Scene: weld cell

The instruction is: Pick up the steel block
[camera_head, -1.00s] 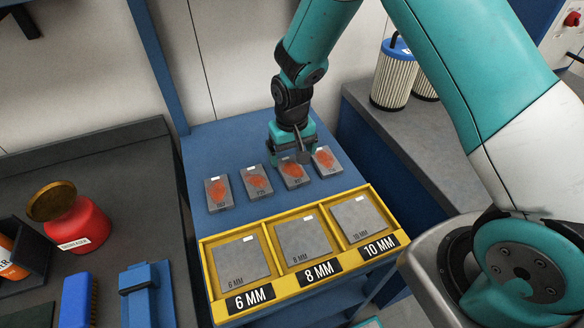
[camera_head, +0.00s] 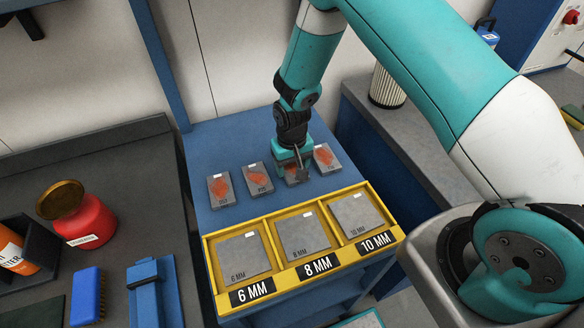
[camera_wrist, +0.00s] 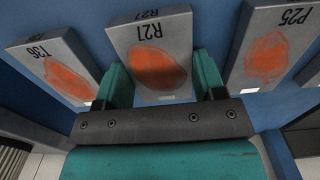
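Several flat grey steel blocks with orange-brown patches lie in a row on the blue table. My gripper (camera_head: 293,163) is over the third block from the left (camera_head: 297,176), partly hiding it. The two left blocks (camera_head: 220,188) (camera_head: 258,178) and the rightmost block (camera_head: 325,158) stay clear in the head view.
A yellow tray (camera_head: 292,277) with compartments labelled 6 MM, 8 MM and 10 MM, each holding a plate, stands at the table's front. A dark bench (camera_head: 115,165) with a red can (camera_head: 88,225) and blue brush (camera_head: 87,295) is left. A grey counter (camera_head: 420,130) is right.

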